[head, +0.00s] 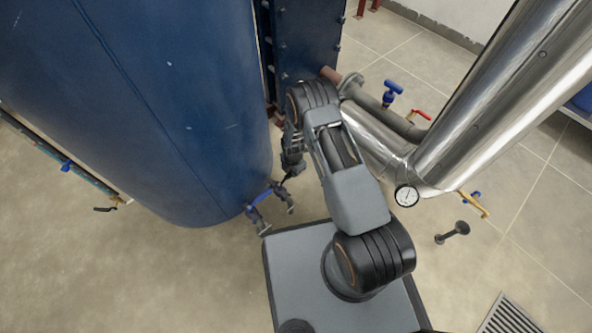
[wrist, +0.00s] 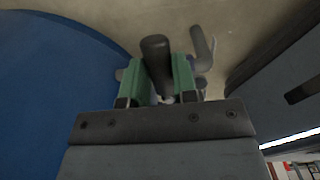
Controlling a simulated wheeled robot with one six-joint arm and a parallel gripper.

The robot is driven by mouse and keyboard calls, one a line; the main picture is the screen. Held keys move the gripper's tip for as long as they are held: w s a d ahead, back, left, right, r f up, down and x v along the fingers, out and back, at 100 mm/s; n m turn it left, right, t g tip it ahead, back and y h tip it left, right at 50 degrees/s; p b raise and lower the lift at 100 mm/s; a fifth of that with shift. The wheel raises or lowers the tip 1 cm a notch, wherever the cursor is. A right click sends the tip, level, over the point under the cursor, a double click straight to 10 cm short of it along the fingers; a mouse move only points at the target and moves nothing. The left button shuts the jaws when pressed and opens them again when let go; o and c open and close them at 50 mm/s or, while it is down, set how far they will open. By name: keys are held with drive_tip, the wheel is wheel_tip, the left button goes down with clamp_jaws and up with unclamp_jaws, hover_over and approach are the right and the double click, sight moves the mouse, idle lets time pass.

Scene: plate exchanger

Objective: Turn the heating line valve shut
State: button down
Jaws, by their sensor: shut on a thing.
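My gripper (head: 289,178) is low beside the foot of the blue tank. In the wrist view its two green-padded fingers (wrist: 157,80) are shut on a dark rounded handle (wrist: 156,52), which stands between them. A small grey pipe fitting (wrist: 200,55) shows just behind the right finger. In the head view a short blue pipe piece with grey fittings (head: 259,197) comes off the tank's base next to my gripper. My gripper hides part of it, and I cannot read which line it belongs to.
The large blue tank (head: 150,110) fills the left. A shiny clad pipe (head: 500,90) with a gauge (head: 406,195) stands right. Other valves have blue (head: 394,87), red (head: 420,115), yellow (head: 474,204) and black (head: 104,209) handles.

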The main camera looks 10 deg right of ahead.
drive_tip(key=shift+a, duration=0.15)
drive_tip(key=c, duration=1.1)
unclamp_jaws()
drive_tip(key=shift+o, duration=1)
wheel_tip(320, 180, up, 14)
drive_tip(key=p, duration=0.5)
drive_tip(key=shift+p, duration=0.3)
